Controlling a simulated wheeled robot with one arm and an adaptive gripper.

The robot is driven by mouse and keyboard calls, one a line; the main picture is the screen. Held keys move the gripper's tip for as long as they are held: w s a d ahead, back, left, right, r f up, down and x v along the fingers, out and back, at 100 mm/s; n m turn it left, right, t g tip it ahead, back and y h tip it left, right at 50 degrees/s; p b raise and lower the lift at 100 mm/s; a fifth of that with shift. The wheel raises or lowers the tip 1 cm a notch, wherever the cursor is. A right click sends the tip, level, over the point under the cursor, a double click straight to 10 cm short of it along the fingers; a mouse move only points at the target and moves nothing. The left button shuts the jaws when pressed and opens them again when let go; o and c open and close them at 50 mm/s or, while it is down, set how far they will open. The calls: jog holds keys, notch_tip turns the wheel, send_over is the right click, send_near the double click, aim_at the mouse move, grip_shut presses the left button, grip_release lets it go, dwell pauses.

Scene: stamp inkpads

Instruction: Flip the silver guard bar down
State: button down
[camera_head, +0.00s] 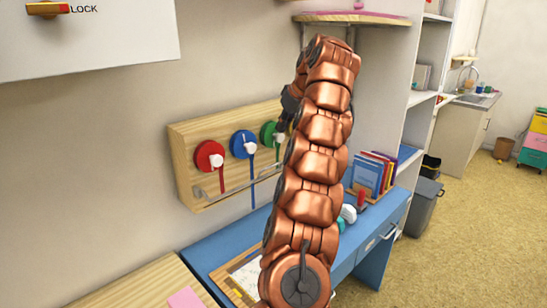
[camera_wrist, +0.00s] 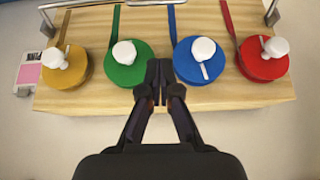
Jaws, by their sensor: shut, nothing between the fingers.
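The silver guard bar (camera_head: 221,186) runs along the lower part of a wooden wall board in the head view. In the wrist view the bar (camera_wrist: 92,4) shows at the top edge, with end brackets at left and right. Red (camera_head: 209,157), blue (camera_head: 243,145) and green (camera_head: 268,133) discs with white knobs sit on the board above the bar. A yellow disc (camera_wrist: 64,67) shows in the wrist view. My gripper (camera_wrist: 159,71) is shut and empty, between the green and blue discs and apart from the bar. My arm hides the board's right end in the head view.
A blue desk (camera_head: 213,254) stands below the board, with papers and books (camera_head: 369,174) on it. A shelf unit (camera_head: 396,60) is to the right. A white panel marked LOCK (camera_head: 120,45) is at upper left. Open floor lies at right.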

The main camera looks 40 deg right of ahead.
jog(key=shift+s+d, duration=0.1)
jog(key=shift+d, duration=0.1)
jog(key=shift+x, duration=4.75)
jog(key=shift+f+p, duration=0.3)
jog(key=shift+s+f+p, duration=0.15)
jog(key=shift+f+p, duration=0.2)
jog(key=shift+f, duration=0.55)
jog(key=shift+s+f+p, duration=0.2)
jog(key=shift+f+p, duration=0.1)
jog(key=shift+f, duration=0.6)
jog(key=shift+a+f, duration=0.1)
jog(key=shift+f, duration=0.05)
